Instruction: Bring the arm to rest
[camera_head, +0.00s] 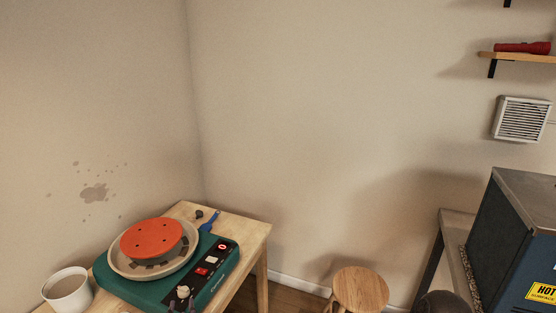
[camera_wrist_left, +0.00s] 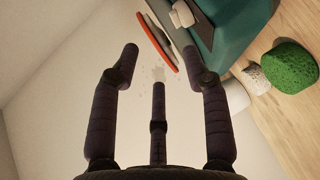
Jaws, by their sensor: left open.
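My left gripper (camera_wrist_left: 160,62) shows in the left wrist view with its dark fingers spread and nothing between them. Past the fingertips is the edge of the orange disc on the teal pottery wheel. In the head view the pottery wheel (camera_head: 222,268) sits on a wooden table, with the orange disc (camera_head: 152,238) inside a pale splash pan (camera_head: 188,258). A small pale knob with dark pieces beside it is at the wheel's front edge; I cannot tell whether the dark pieces are fingertips. My right gripper is in neither view.
A white cup (camera_head: 66,290) of brownish liquid stands left of the wheel. A blue-handled tool (camera_head: 210,220) lies behind it. In the wrist view a green sponge (camera_wrist_left: 290,68) is on the wood. A wooden stool (camera_head: 360,288) and a blue kiln (camera_head: 515,240) stand to the right.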

